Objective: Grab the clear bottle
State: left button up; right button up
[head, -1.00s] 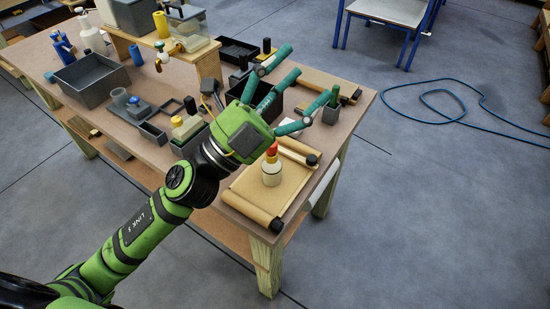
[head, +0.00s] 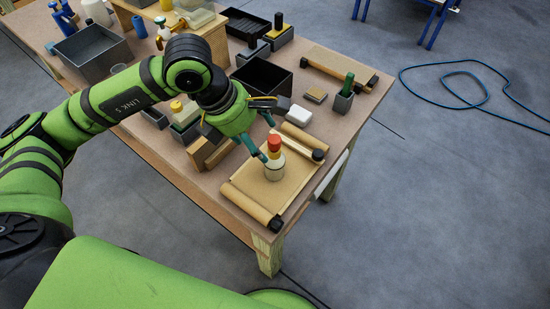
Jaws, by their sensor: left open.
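A pale, clear-looking bottle (head: 274,164) with a red cap stands upright on a partly unrolled tan sheet (head: 292,186) near the table's front right corner. My left gripper (head: 265,140) is open, with its teal fingers pointing down toward the bottle. One finger is right beside the bottle's left side near the cap; I cannot tell whether it touches. My right gripper is not in view.
A tan roll (head: 250,203) lies in front of the bottle, and another roll lies behind it. A white block (head: 299,114), a black bin (head: 262,78) and a grey holder with a green item (head: 344,98) stand farther back. Wooden blocks stand left of my gripper.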

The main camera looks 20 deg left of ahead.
aim_at(268, 152)
pick_arm(q)
jog(key=x, duration=0.2)
jog(key=shift+w+d+f+p, duration=0.1)
jog(key=shift+d+f+p, duration=0.05)
jog(key=shift+f+p, duration=0.15)
jog(key=p+x, duration=0.2)
jog(key=x, duration=0.2)
jog(key=shift+d+f, duration=0.2)
jog(key=shift+f, duration=0.05)
jog(key=shift+w+d+f, duration=0.1)
jog(key=shift+w+f, duration=0.1)
jog(key=shift+f, duration=0.4)
jog(key=c, duration=1.3)
